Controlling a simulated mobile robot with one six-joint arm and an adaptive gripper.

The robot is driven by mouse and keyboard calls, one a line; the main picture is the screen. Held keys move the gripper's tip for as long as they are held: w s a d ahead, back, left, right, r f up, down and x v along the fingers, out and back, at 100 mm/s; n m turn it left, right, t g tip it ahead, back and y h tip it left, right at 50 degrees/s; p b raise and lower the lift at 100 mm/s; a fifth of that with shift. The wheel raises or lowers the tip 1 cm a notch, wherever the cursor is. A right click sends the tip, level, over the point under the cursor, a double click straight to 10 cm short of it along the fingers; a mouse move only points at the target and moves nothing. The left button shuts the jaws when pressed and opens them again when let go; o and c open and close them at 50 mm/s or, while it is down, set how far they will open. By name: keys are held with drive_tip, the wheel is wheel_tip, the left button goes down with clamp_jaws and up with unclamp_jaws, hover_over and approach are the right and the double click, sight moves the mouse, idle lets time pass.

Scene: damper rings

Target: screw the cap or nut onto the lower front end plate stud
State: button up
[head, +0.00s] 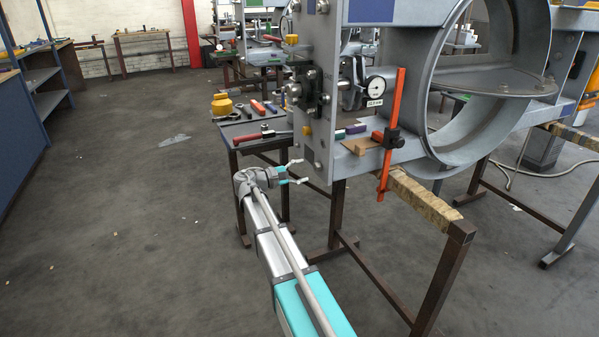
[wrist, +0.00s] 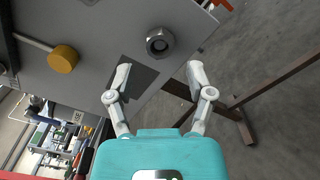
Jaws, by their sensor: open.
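The grey end plate (head: 314,60) stands upright in the head view and fills the upper part of the wrist view (wrist: 105,45). A metal hex nut (wrist: 160,41) with a dark round centre sits against the plate near its lower edge. Whether a stud runs through it cannot be told. A yellow-orange cap (wrist: 64,59) is on the plate further left; it also shows in the head view (head: 307,130). My gripper (wrist: 159,70) is open and empty, its fingertips apart and short of the nut, which appears between and beyond them. In the head view, my gripper (head: 299,172) is left of the plate's lower edge.
A large grey ring housing (head: 436,120) extends right of the plate, with a dial gauge (head: 375,86) and an orange upright bar (head: 392,130). A small bench (head: 226,132) with tools stands behind my gripper. Brown stand legs (head: 338,215) are below the plate. The floor to the left is open.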

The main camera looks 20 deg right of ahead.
sight(316, 167)
drive_tip(key=n, duration=0.5)
drive_tip(key=shift+n, duration=0.3)
drive_tip(key=n, duration=1)
drive_tip(key=shift+n, duration=0.4)
drive_tip(key=n, duration=0.5)
drive_tip(key=shift+d, duration=0.1)
drive_tip(key=shift+d, duration=0.25)
drive_tip(key=shift+w+d, duration=0.1)
drive_tip(key=shift+d, duration=1.9)
